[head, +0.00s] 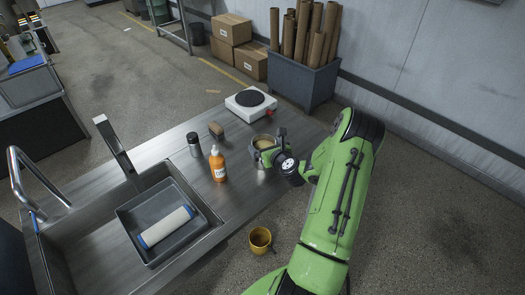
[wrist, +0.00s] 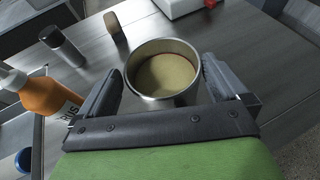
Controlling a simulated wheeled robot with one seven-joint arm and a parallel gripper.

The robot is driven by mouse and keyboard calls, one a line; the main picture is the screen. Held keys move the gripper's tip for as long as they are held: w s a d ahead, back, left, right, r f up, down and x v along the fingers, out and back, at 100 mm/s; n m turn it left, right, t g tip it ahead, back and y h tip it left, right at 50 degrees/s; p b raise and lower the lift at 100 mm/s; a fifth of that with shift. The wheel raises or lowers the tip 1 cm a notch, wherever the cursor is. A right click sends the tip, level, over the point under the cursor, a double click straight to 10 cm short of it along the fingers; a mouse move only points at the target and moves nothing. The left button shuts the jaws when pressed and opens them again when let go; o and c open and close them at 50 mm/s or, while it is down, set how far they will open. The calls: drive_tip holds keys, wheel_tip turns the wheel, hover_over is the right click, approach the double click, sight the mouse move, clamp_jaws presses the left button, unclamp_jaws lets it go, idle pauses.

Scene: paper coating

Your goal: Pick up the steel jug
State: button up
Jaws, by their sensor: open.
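The steel jug (wrist: 162,98) is a round metal vessel with a yellowish-tan content or inside, standing upright on the steel counter. In the wrist view it sits between the two open fingers of my gripper (wrist: 160,95), one finger on each side. I cannot tell whether either finger touches it. In the head view the jug (head: 262,142) is partly hidden behind my gripper (head: 268,150), which reaches over the counter from the right. The jug's handle is not clear in either view.
An orange bottle (head: 217,165) stands left of the jug, with a dark-capped cylinder (head: 194,144) and brown block (head: 216,130) beyond. A hot plate (head: 250,103) is behind. A grey tray with a roller (head: 166,227) lies in the sink.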

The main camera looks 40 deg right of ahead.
sight(260, 141)
drive_tip(key=w+d+f, duration=0.1)
drive_tip(key=w+f, duration=0.1)
drive_tip(key=shift+w+d, duration=0.35)
drive_tip(key=shift+d, duration=0.05)
drive_tip(key=shift+s+a+r, duration=0.2)
drive_tip(key=shift+a, duration=0.05)
drive_tip(key=shift+s+a+r, duration=0.3)
drive_tip(key=shift+s+a, duration=0.05)
drive_tip(key=shift+s, duration=0.05)
drive_tip(key=shift+c, duration=1)
drive_tip(key=shift+s, duration=0.1)
drive_tip(key=shift+c, duration=1.2)
drive_tip(key=shift+w+d+f, duration=0.15)
drive_tip(key=shift+w+d, duration=0.1)
drive_tip(key=c, duration=0.5)
drive_tip(key=shift+s+a, duration=0.1)
drive_tip(key=c, duration=0.4)
